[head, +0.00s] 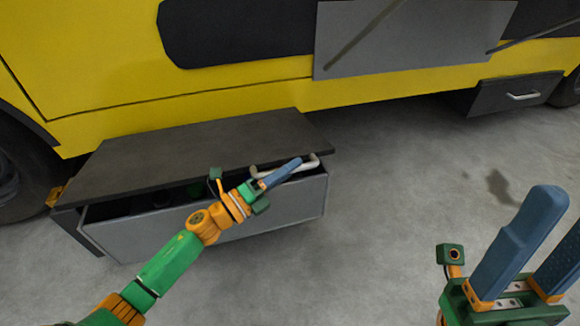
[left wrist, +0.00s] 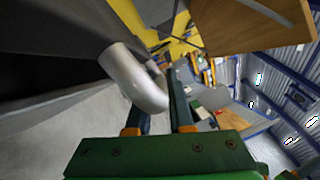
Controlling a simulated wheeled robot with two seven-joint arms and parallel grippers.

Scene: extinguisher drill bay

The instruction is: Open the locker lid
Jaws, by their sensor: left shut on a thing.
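The locker (head: 225,215) is a grey box with a dark flat lid (head: 195,150), beside a yellow vehicle. The lid is raised a little at the front, and a dark gap shows between it and the box's front wall. A pale bar handle (head: 312,163) is at the lid's front edge. My left gripper (head: 286,172) is shut on this handle. In the left wrist view, the handle (left wrist: 133,78) runs between the two fingers (left wrist: 160,105). My right gripper (head: 540,240) is at the lower right, open and empty, away from the locker.
The yellow vehicle (head: 230,85) runs along the back. A dark box with a handle (head: 515,94) is under its right side. Dark wheels show at both edges. The grey concrete floor (head: 400,200) right of the locker is clear. Something dim and green shows inside the gap.

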